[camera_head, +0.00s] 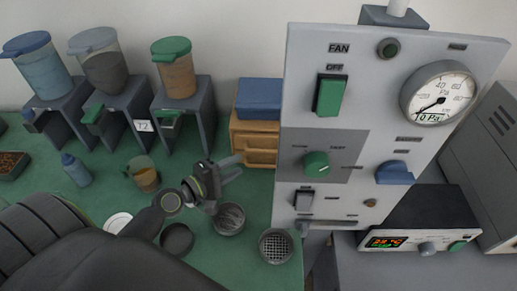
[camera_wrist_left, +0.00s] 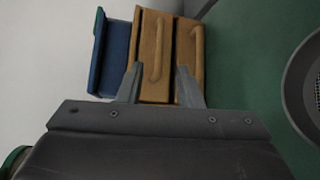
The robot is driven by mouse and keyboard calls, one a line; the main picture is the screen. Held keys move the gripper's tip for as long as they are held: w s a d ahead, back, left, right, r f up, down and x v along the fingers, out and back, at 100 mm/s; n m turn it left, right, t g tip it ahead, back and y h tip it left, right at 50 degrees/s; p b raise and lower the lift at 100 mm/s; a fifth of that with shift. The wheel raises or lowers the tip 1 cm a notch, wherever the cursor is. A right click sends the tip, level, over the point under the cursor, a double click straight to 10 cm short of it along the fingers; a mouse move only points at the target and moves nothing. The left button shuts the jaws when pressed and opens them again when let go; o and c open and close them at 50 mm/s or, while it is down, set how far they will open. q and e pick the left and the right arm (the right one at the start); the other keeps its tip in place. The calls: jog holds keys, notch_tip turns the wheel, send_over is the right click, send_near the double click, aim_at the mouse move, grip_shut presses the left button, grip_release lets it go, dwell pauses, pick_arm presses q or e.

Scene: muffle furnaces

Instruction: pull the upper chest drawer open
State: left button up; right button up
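The small wooden chest (camera_head: 244,128) stands at the back of the green bench, left of the grey control panel. In the left wrist view it appears on its side, with the upper drawer (camera_wrist_left: 150,27) and its curved handle (camera_wrist_left: 158,52) left of the lower drawer (camera_wrist_left: 183,38). My left gripper (camera_head: 237,167) is open and empty in front of the chest. In the left wrist view its fingers (camera_wrist_left: 158,78) lie on either side of the upper handle's line; contact cannot be told. Both drawers look shut. My right gripper is not in view.
A blue box (camera_head: 260,97) sits on the chest. The control panel (camera_head: 345,150) stands close on the right. A grey mesh cup (camera_head: 276,247) and a dark dish (camera_head: 229,219) are near my left arm.

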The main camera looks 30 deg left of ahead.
pick_arm(q)
jog(key=p+x, duration=0.1)
jog(key=x, duration=0.8)
jog(key=shift+w, duration=0.2)
jog(key=shift+d, duration=0.1)
grip_shut()
